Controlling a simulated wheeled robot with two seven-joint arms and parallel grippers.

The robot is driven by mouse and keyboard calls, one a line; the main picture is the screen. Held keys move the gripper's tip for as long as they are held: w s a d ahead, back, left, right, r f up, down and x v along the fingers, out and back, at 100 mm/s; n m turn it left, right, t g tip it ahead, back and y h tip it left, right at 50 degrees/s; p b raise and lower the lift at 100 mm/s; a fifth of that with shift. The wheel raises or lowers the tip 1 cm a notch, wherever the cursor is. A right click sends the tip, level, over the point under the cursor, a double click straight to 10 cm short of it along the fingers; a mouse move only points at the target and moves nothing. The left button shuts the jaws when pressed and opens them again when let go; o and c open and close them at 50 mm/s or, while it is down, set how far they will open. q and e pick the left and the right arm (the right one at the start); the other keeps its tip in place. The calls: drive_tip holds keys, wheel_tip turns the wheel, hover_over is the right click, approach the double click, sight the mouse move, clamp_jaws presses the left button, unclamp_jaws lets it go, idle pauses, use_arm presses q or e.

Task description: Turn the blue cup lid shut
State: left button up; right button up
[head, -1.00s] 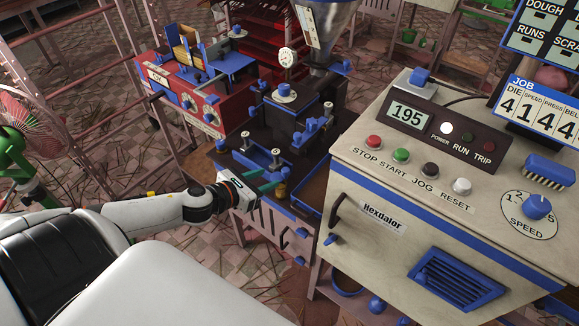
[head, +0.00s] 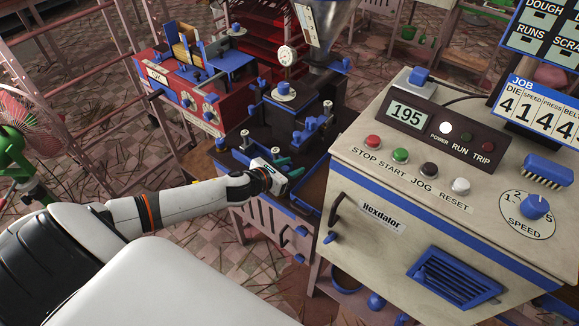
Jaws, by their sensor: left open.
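My left gripper (head: 287,166) reaches in from the left, over the near deck of the dark extruder (head: 292,130). Its teal fingers are apart, and I see nothing held between them. The hand covers the spot on the deck where a small brass-coloured cup showed earlier, so that cup is hidden now. Several blue caps and knobs show on the extruder, among them a blue knob (head: 310,124) behind the gripper and a blue cap (head: 284,88) on top. I cannot tell which one is the cup lid. My right gripper is out of view.
The beige control cabinet (head: 440,215) stands close on the right, with a dark handle (head: 338,208) near the gripper. Upright posts (head: 246,143) stand on the deck left of the hand. A red machine (head: 195,95) is behind left.

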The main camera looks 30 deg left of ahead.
use_arm(q)
drive_tip(key=c, duration=0.3)
clamp_jaws()
drive_tip(key=shift+y, duration=0.3)
drive_tip(key=n+y+p, duration=0.2)
drive_tip(key=n+y, duration=0.1)
drive_tip(key=shift+a+r, duration=0.15)
drive_tip(key=n+y, duration=0.1)
drive_tip(key=n+y+p, duration=0.2)
drive_tip(key=shift+a+n+g+y, duration=0.25)
drive_tip(key=shift+n+g+y, duration=0.05)
drive_tip(key=shift+g+y, duration=0.1)
drive_tip(key=shift+s+a+n+g+y+p, duration=0.15)
drive_tip(key=shift+n+g+y+p, duration=0.35)
drive_tip(key=shift+n+y, duration=0.45)
drive_tip(key=shift+s+a+n+g+y+p, duration=0.15)
drive_tip(key=shift+n+g+y+p, duration=0.35)
drive_tip(key=shift+n+y, duration=0.45)
